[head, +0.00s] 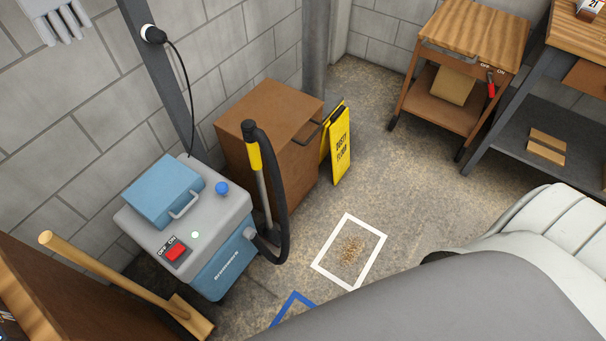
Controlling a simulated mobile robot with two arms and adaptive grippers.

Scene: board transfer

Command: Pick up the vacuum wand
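The vacuum wand (254,155) stands upright beside the vacuum, in front of a brown cabinet. It has a yellow grip, a grey metal tube below and a black top end. A black hose (283,190) bends over from the wand's top and curves down to the front of the vacuum. The vacuum (228,215) is a blue and grey box at left centre, with a red switch (176,252) marked OFF and ON. The wand's lower end is partly hidden behind the hose and vacuum. Neither of my grippers is in view.
The brown cabinet (290,150) and a yellow floor sign (341,145) stand behind the wand. A white floor frame (366,281) surrounds brown debris (352,250). A wooden-handled tool (110,278) leans at lower left. A cart (440,115) stands at back right. Open floor lies between.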

